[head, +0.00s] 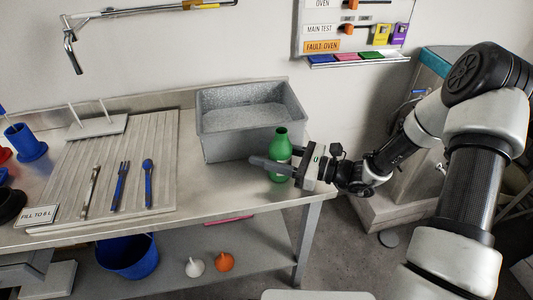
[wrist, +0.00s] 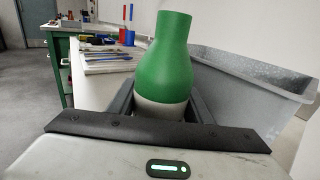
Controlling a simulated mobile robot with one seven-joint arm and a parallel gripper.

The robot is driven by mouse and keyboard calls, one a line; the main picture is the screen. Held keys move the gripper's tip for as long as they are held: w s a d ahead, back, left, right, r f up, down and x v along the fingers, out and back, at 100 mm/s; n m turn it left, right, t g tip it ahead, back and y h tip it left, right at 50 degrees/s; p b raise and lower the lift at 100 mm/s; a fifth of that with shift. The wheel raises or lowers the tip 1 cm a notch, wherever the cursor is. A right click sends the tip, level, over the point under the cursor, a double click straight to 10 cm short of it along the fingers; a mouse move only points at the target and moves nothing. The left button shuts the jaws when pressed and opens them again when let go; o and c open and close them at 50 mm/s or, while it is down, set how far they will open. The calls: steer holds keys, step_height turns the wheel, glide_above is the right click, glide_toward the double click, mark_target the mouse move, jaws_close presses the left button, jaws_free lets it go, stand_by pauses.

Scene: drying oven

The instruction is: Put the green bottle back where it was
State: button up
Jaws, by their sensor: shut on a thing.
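The green bottle (head: 281,148) is upright at the right end of the steel bench, just in front of the grey basin. My gripper (head: 275,168) reaches in from the right and is shut around the bottle's lower body. In the wrist view the bottle (wrist: 168,62) stands between my gripper's fingers (wrist: 160,104), with its green upper part and neck above a pale lower band. The bottle's base is hidden in the wrist view, and I cannot tell whether it touches the bench.
The grey basin (head: 252,130) is close behind the bottle. A ribbed drainboard (head: 150,150) with utensils lies to the left; bare bench (head: 225,187) lies between. The bench's right edge is near my gripper. A blue bucket (head: 128,258) and two small flasks are on the lower shelf.

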steer(key=shift+f, duration=0.2)
steer(key=o, duration=1.2)
steer(key=shift+o, duration=0.2)
steer(key=shift+r, duration=0.1)
steer(key=shift+r, duration=0.2)
steer(key=p+v, duration=0.1)
steer(key=v, duration=1.1)
steer(key=shift+p, duration=0.3)
